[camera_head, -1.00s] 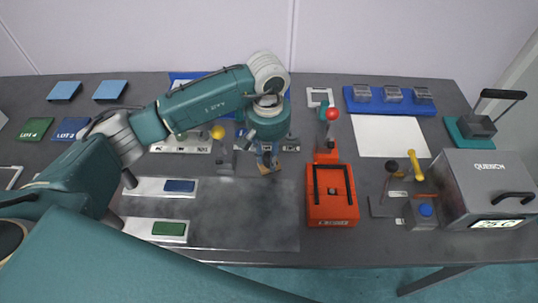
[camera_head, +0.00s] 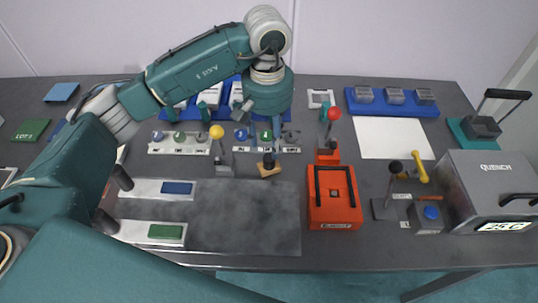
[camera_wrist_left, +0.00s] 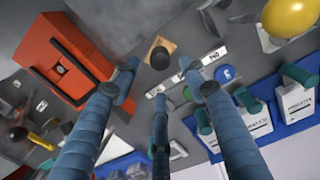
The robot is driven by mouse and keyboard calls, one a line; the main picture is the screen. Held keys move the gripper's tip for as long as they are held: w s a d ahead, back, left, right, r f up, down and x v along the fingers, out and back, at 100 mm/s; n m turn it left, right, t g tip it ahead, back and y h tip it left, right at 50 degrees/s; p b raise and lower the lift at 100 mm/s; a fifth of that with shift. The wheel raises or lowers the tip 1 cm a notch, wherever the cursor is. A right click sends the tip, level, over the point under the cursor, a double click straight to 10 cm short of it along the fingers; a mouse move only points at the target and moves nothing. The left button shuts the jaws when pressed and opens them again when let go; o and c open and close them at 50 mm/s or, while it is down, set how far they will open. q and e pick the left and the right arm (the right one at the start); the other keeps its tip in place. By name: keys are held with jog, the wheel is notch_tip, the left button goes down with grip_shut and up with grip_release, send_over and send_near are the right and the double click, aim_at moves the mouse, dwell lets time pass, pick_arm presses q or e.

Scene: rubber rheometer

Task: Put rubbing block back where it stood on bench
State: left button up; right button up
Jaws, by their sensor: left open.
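The rubbing block (camera_head: 268,169), a tan wooden base with a black knob, stands upright on the grey bench, just behind the dark grey mat. It also shows in the left wrist view (camera_wrist_left: 159,56), with all of its knob in sight. My left gripper (camera_head: 262,138) is above and a little behind the block, apart from it. Its blue fingers (camera_wrist_left: 158,80) are spread and empty in the left wrist view. My right gripper is not in view.
An orange-red box (camera_head: 333,199) with a black handle stands right of the mat (camera_head: 240,215). A yellow-knobbed lever (camera_head: 217,135) is left of the block and a red-knobbed lever (camera_head: 333,117) right. A row of coloured knobs (camera_head: 180,138) is behind.

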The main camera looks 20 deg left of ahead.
aim_at(268, 157)
pick_arm(q)
jog(key=shift+r+b, duration=0.4)
jog(key=shift+r, duration=1.8)
